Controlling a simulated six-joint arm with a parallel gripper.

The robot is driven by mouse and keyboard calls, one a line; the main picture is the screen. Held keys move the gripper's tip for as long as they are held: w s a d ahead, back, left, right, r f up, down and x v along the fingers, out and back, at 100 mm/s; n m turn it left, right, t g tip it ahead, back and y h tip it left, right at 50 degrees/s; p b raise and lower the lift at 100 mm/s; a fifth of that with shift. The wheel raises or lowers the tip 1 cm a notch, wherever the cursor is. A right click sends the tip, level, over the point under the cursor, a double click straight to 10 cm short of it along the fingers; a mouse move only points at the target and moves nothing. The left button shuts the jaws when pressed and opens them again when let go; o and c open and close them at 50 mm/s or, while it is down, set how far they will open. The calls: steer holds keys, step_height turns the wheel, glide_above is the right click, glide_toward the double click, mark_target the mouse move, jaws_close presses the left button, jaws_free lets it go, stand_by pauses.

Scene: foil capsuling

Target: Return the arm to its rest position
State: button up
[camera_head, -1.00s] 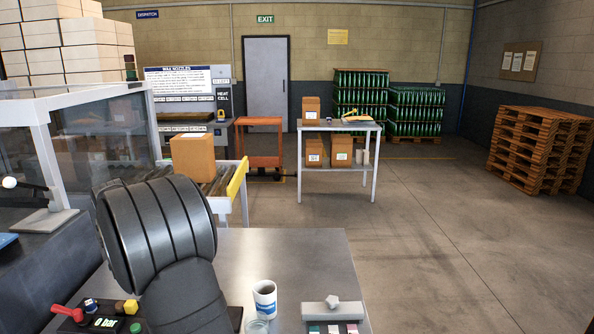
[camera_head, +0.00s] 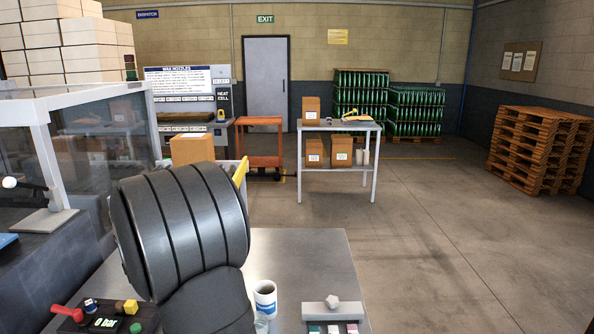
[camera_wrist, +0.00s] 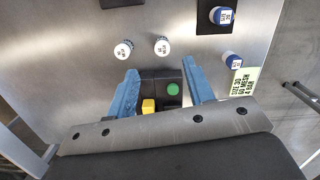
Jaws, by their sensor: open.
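My gripper (camera_wrist: 159,66) shows in the wrist view as two blue fingers spread apart. Nothing is held between them. Beyond and below the fingers is a dark control box with a green button (camera_wrist: 173,89) and a yellow knob (camera_wrist: 148,106). In the head view my dark ribbed arm rises over the left part of the steel bench (camera_head: 300,262). My gripper cannot be seen in the head view.
The wrist view shows two white caps (camera_wrist: 162,46), blue caps (camera_wrist: 229,61) and a yellowish card (camera_wrist: 243,81).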

steer(key=s+d+m, duration=0.2)
steer(key=m, duration=0.1)
steer(key=s+d+m, duration=0.1)
steer(key=d+m, duration=0.1)
steer(key=shift+f+g, duration=0.3)
steer(key=shift+f, duration=0.1)
steer(key=o, duration=1.1)
steer(key=shift+o, duration=0.2)
steer(key=w+a+r+m+y, duration=0.1)
steer(key=a+r+m+y, duration=0.3)
steer(key=a+r+m, duration=0.4)
steer(key=w+a+r+m+y, duration=0.1)
steer(key=a+r+m+y, duration=0.3)
steer(key=a+r+m, duration=0.45)
steer(key=a+f+n, duration=0.1)
steer(key=a+f, duration=0.5)
steer(key=f, duration=0.5)
steer(key=shift+a+h, duration=0.3)
steer(key=shift+a, duration=0.05)
steer(key=shift+w+r, duration=0.1)
